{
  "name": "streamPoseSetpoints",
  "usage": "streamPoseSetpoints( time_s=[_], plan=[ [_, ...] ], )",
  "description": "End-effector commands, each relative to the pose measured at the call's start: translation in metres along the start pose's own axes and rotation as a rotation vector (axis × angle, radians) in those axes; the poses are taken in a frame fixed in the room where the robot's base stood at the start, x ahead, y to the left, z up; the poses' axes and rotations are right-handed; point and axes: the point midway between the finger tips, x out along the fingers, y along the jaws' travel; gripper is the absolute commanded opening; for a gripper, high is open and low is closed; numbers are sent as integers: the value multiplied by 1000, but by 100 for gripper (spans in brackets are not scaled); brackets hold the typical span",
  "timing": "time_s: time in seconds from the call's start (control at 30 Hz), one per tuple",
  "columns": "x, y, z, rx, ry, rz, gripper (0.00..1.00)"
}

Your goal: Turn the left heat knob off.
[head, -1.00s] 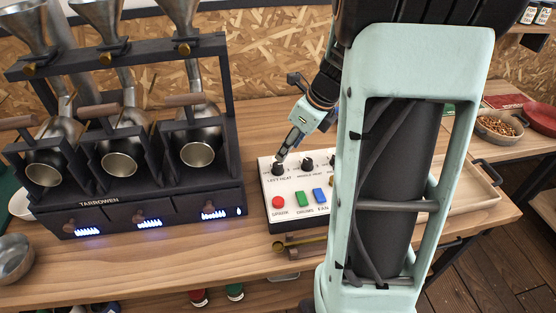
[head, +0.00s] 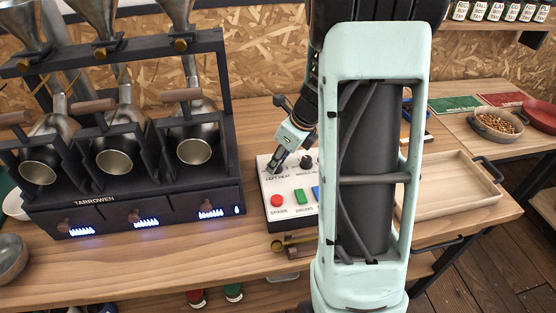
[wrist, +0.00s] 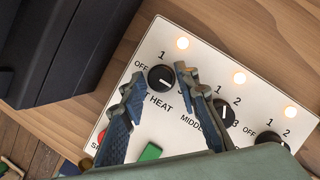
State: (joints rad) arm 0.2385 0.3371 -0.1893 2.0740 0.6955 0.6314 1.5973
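The left heat knob (wrist: 161,78) is a round black dial with a pale mark on the white control panel (head: 308,212). OFF and 1 are printed beside it in the wrist view; other numbers are hidden. My gripper (wrist: 159,74) is open, with its fingertips on either side of this knob and a gap showing around it. I cannot tell whether a finger touches it. In the head view my gripper (head: 279,160) points down at the knob and partly hides it. The middle heat knob (wrist: 224,112) is close beside the right finger.
A third knob (wrist: 268,138) is farther right, and a lit lamp (wrist: 182,43) stands above the left knob. Red (head: 277,200) and green (head: 299,196) buttons lie in front. The dark roaster (head: 140,190) stands left of the panel; a wooden tray (head: 450,207) lies right.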

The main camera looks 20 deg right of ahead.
Motion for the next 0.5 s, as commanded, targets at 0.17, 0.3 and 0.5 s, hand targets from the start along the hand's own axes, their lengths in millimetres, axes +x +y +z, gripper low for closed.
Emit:
streamPoseSetpoints(
  time_s=[0.17, 0.3, 0.5],
  plan=[
    [0, 0, 0, 0, 0, 0, 7],
    [0, 0, 0, -1, 0, 0, 0],
    [0, 0, 0, -29, 1, 13, 0]
  ],
)
